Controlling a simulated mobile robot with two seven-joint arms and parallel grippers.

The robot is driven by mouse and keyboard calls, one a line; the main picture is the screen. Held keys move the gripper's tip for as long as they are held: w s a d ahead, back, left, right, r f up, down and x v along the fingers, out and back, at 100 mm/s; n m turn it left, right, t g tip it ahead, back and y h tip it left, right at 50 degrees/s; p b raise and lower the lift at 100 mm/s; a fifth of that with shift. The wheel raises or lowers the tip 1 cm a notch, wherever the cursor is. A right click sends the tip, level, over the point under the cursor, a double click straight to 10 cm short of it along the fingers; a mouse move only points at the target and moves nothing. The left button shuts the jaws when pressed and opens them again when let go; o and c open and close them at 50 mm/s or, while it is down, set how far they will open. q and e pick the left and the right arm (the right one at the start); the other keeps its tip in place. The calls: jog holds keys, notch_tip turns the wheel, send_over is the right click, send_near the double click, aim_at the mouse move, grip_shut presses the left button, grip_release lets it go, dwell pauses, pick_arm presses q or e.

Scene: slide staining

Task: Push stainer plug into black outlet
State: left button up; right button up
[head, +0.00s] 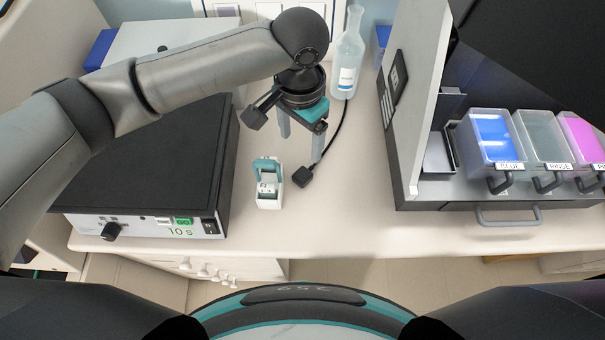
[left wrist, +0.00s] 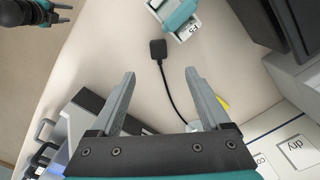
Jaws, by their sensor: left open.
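The black plug (head: 302,177) lies on the white bench, with its black cord (head: 337,128) running back toward the bottle. The plug also shows in the left wrist view (left wrist: 158,48), beyond my fingertips. My left gripper (head: 301,148) points down above the bench just behind the plug, open and empty; its two fingers are spread in the left wrist view (left wrist: 160,72). My right gripper (left wrist: 62,13) shows small at the top left of the left wrist view, with its fingers apart. I cannot make out the black outlet for certain.
A white and teal holder (head: 269,190) stands left of the plug. A black-topped box with a dial (head: 140,225) is at the left. A clear bottle (head: 347,60) stands behind. The grey stainer housing (head: 420,110) with coloured tubs is at the right. Bench right of the plug is clear.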

pick_arm(q)
send_over(302, 175)
notch_tip(302, 175, down, 8)
jog(key=shift+w+a+b, duration=0.1)
jog(key=shift+b, duration=0.3)
jog(key=shift+f, duration=0.1)
notch_tip(302, 175, down, 5)
dwell(0.4)
grip_shut()
dwell(0.5)
